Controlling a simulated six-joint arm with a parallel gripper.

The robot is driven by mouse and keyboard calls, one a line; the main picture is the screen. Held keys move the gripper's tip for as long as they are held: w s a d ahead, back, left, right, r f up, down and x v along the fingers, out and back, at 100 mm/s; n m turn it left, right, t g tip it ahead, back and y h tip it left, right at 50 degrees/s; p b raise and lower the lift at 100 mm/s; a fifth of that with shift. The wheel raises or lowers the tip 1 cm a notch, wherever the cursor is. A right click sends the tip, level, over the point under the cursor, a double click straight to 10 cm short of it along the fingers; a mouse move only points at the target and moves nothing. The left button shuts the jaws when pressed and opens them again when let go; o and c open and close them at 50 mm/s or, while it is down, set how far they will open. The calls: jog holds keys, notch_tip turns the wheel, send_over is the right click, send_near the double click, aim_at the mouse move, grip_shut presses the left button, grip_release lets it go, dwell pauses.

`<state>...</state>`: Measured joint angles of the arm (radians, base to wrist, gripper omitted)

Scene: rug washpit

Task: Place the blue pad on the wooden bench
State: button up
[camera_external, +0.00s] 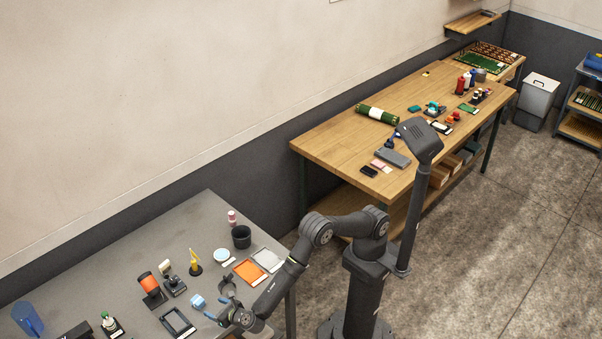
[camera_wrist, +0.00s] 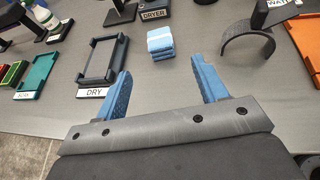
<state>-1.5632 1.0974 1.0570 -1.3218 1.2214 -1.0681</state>
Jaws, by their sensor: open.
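The blue pad (camera_wrist: 160,42) is a small light-blue block with stripes along its side. It lies on the grey table (camera_external: 120,262), and in the external view (camera_external: 198,300) it is close to my gripper. My gripper (camera_wrist: 162,68) is open and empty, with its two blue fingers spread. In the wrist view the pad shows just past the fingertips, in line with the gap between them and apart from them. The wooden bench (camera_external: 335,146) stands further back along the wall, with a clear patch of top at its near left end.
Close to the pad are a black tray labelled DRY (camera_wrist: 103,61), a stand labelled DRYER (camera_wrist: 155,14) and a grey curved arch (camera_wrist: 248,45). An orange sheet (camera_external: 249,272) lies nearby. On the bench are a green roll (camera_external: 377,114) and a grey block (camera_external: 393,157).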

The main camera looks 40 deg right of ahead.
aim_at(200, 302)
jog(key=x, duration=1.2)
jog(key=shift+f, duration=0.2)
jog(key=shift+s, duration=0.1)
jog(key=c, duration=1.1)
jog(key=shift+c, duration=0.2)
jog(key=shift+r, duration=0.15)
